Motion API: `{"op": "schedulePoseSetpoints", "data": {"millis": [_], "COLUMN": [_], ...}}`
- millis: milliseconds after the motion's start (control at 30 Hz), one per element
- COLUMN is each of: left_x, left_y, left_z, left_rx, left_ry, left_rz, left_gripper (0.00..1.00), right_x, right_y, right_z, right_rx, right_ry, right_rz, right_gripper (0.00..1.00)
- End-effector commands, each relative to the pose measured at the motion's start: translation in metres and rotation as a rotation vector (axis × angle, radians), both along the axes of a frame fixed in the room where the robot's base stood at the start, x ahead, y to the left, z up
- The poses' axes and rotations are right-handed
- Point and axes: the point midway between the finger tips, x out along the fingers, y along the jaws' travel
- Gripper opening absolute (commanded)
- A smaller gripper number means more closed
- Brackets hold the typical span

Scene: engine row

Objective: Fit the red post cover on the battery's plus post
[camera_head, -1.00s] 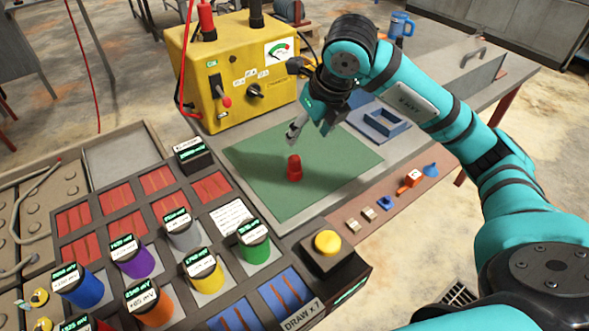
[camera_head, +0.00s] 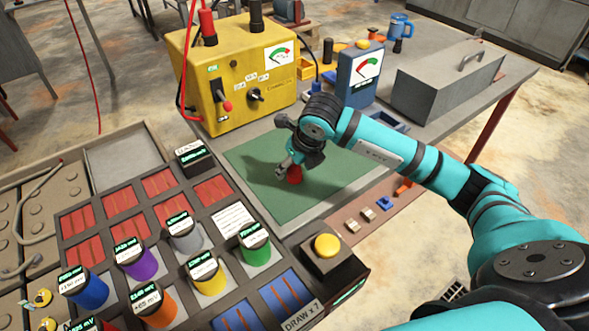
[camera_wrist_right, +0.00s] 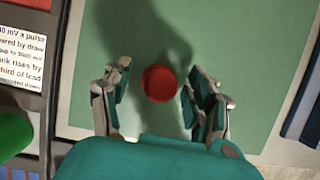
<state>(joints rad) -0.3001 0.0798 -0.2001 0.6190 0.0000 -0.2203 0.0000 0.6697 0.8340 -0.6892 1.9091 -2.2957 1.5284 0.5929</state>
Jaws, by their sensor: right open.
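The red post cover (camera_head: 294,177) stands on the green mat (camera_head: 253,195), partly hidden by my right gripper (camera_head: 288,169) in the head view. In the right wrist view the red cover (camera_wrist_right: 159,84) shows as a round red top between the two spread fingers of the right gripper (camera_wrist_right: 158,78). A gap shows on both sides, so the gripper is open and not touching it. The left gripper is out of view. A battery-like tan case (camera_head: 12,228) with a cable and round caps is at the left; I cannot make out its plus post.
A yellow charger box (camera_head: 235,105) stands behind the mat. A rack of coloured cylinders (camera_head: 140,260) lies at front left, with a yellow button (camera_head: 327,245) at its corner. A blue meter (camera_head: 352,75) and a grey toolbox (camera_head: 445,85) stand at back right.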

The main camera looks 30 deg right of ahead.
Motion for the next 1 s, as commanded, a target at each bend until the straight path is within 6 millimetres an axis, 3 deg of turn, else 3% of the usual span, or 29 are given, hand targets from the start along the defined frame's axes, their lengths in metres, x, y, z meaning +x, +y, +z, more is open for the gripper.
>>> {"op": "schedulePoseSetpoints", "data": {"millis": [200, 567, 1000], "left_x": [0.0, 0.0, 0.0], "left_y": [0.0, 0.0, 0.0], "left_z": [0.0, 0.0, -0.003], "left_rx": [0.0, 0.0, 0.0], "left_ry": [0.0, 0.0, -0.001], "left_rz": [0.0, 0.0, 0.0], "left_gripper": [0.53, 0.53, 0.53], "right_x": [0.0, 0.0, 0.001], "right_y": [0.0, 0.0, 0.0], "right_z": [-0.001, 0.0, 0.01], "right_rx": [0.0, 0.0, 0.001], "right_ry": [0.0, 0.0, -0.002], "right_rz": [0.0, 0.0, -0.001], "right_gripper": [0.56, 0.09, 0.08]}}
